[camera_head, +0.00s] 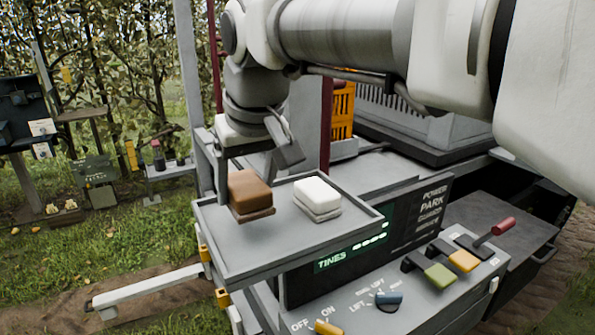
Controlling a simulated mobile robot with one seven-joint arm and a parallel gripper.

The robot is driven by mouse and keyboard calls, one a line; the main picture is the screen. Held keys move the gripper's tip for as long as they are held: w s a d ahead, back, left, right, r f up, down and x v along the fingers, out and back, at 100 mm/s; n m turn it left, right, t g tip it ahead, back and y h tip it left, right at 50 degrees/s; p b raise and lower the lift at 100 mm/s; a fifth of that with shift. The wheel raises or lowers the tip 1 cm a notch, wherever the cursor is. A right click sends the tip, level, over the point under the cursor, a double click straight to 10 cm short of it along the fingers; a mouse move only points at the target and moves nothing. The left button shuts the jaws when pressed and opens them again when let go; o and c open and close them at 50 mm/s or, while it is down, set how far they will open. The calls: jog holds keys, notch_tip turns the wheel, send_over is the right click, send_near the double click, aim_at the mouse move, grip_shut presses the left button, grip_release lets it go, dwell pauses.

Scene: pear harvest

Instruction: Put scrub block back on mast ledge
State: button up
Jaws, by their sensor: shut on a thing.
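A brown scrub block (249,189) with a darker brown base is at the left part of the grey mast ledge (243,262), a shallow tray with a raised rim. My gripper (247,174) comes down from above and behind and is shut on the brown block. One finger shows along the block's left side; the block hides part of the grip. The block's base is at or just above the ledge floor; I cannot tell if it touches. A white block (318,193) with a grey base sits on the ledge to the right, apart from the brown one.
A control panel with green (440,276) and yellow levers, a red-handled lever (502,226) and knobs stands in front and right. A dark display (352,259) is under the ledge. An orange crate (342,110) is behind.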

jog(key=shift+f, duration=2.1)
jog(key=shift+f, duration=0.1)
jog(key=o, duration=1.2)
jog(key=shift+o, duration=0.2)
jog(key=shift+r, duration=0.35)
jog(key=v, duration=1.1)
jog(key=s+d+f+m+h, duration=0.1)
jog(key=s+d+f+m, duration=0.2)
jog(key=d+f, duration=0.6)
jog(key=s+d+f+m+t+h, duration=0.1)
jog(key=s+d+f+m, duration=0.2)
jog(key=s+d+f, duration=0.4)
jog(key=d+f, duration=0.2)
jog(key=d, duration=0.3)
jog(key=shift+f+t, duration=0.3)
